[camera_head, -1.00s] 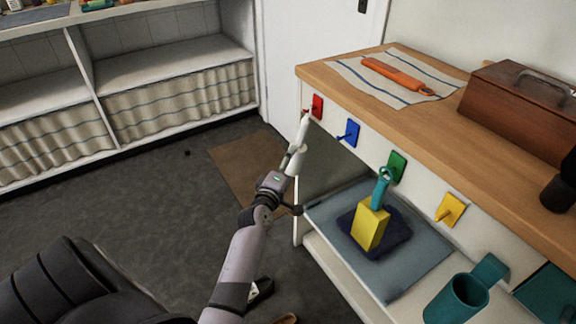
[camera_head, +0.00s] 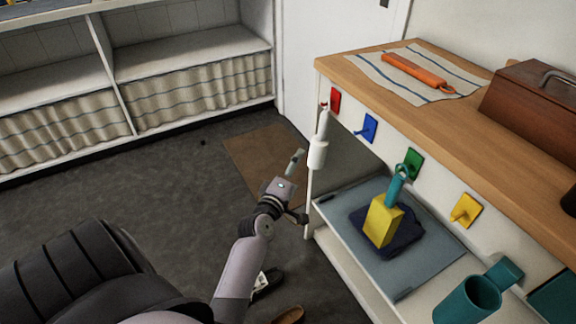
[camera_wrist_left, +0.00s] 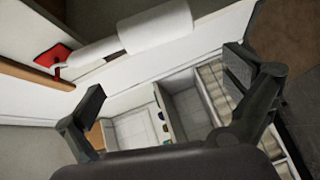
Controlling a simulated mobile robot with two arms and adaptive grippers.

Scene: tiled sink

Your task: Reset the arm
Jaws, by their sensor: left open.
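My left arm comes up from the bottom of the head view, and my left gripper (camera_head: 299,188) is open and empty. It is just left of a white roller-like tool (camera_head: 317,153), apart from it. The tool hangs upright from the red hook (camera_head: 335,100) at the counter's front left corner. In the left wrist view, the two spread fingers of my left gripper (camera_wrist_left: 165,82) have nothing between them. The white tool (camera_wrist_left: 155,27) and the red hook (camera_wrist_left: 52,56) show beyond them. My right gripper is not in view.
A blue hook (camera_head: 368,128), green hook (camera_head: 413,162) and yellow hook (camera_head: 466,209) line the counter front. Open floor (camera_head: 150,200) lies left.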

